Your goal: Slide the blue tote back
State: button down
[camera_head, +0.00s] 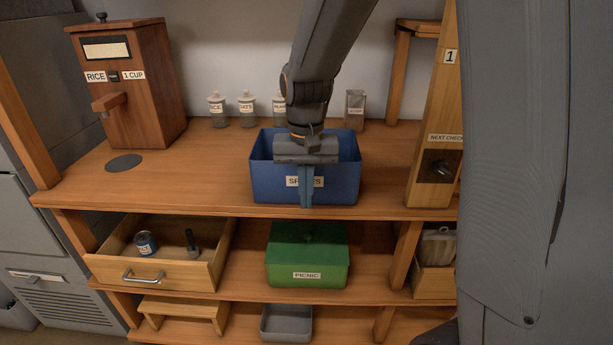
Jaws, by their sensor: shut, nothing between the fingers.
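The blue tote (262,188) stands on the top wooden counter, near its front edge, right of the middle. It is open at the top and has a white label on its front, partly covered. My gripper (306,200) hangs down in front of the tote's front wall, its fingers together and empty. It hides the middle of the label. Whether the fingers touch the wall cannot be told. My arm comes in from above and covers part of the tote's opening, so the inside is mostly hidden.
Labelled jars (247,106) and a small grey container (355,110) stand behind the tote. Below are an open drawer (160,262) and a green box (308,262).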

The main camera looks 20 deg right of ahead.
jog(key=shift+w+d+f+p, duration=0.2)
jog(key=shift+w+f+p, duration=0.1)
jog(key=shift+w+f, duration=0.25)
jog(key=shift+w+d+f+p, duration=0.15)
jog(key=shift+w+f+p, duration=0.2)
jog(key=shift+w, duration=0.4)
jog(key=shift+w+d+f+p, duration=0.25)
jog(key=shift+w+f, duration=0.2)
jog(key=shift+w, duration=0.2)
